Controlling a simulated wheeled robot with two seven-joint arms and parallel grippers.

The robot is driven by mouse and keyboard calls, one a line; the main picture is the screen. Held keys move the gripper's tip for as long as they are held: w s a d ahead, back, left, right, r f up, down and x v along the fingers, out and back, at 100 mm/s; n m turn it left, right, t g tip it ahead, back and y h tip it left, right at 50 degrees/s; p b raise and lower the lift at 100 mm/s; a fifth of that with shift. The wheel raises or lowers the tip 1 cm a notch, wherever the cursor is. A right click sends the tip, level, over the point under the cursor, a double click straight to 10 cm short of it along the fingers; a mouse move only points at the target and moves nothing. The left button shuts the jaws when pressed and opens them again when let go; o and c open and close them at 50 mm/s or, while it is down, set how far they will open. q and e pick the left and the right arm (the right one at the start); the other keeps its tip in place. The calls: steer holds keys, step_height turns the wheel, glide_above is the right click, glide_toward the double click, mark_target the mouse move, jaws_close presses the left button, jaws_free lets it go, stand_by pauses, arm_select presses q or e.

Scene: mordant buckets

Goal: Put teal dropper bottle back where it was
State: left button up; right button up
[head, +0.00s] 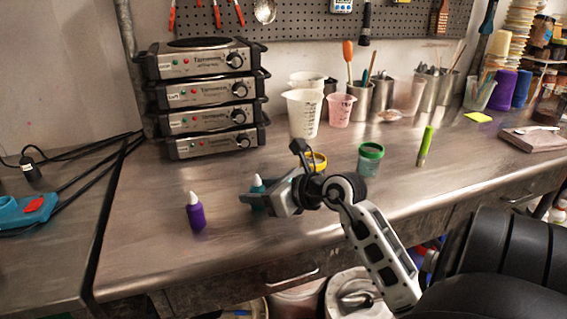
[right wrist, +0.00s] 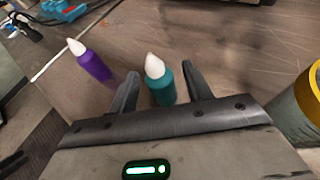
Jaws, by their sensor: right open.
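The teal dropper bottle (head: 257,187) stands upright on the metal bench, partly hidden by my right gripper in the head view. It also shows in the right wrist view (right wrist: 160,84), white tip up. My right gripper (right wrist: 160,88) is open, with one finger on each side of the teal bottle and gaps visible beside it. In the head view my right gripper (head: 268,196) reaches in from the right, low over the bench. My left gripper is in neither view.
A purple dropper bottle (head: 195,213) stands to the left of the teal one. A yellow-lidded jar (head: 318,160), a green-lidded jar (head: 370,158) and a green marker (head: 425,146) stand to the right. Stacked hot plates (head: 205,95) stand behind. The bench front left is clear.

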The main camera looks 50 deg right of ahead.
steer(key=v, duration=0.9)
steer(key=shift+s+r+b, duration=0.1)
steer(key=shift+s+b, duration=0.2)
steer(key=shift+s, duration=0.1)
